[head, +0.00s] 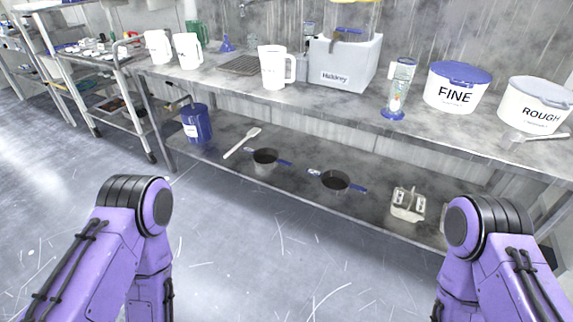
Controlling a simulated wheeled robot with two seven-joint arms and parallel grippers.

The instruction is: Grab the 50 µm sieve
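I cannot read a 50 µm marking on anything in the head view. Two round, dark-topped vessels with blue handles, the left one (265,160) and the right one (335,182), sit apart on the lower shelf (300,205) of the bench. They may be sieves or pans; I cannot tell which. Both of my purple arms show at the bottom left and bottom right, apart from the bench. Neither gripper is in view.
The lower shelf also holds a blue bucket (196,124), a white paddle (242,142) and a beige caddy (408,204). On the bench top are a white jug (274,68), a grey machine (345,66), a FINE tub (456,90) and a ROUGH tub (535,108). A wire cart (108,102) stands left. Floor in front is clear.

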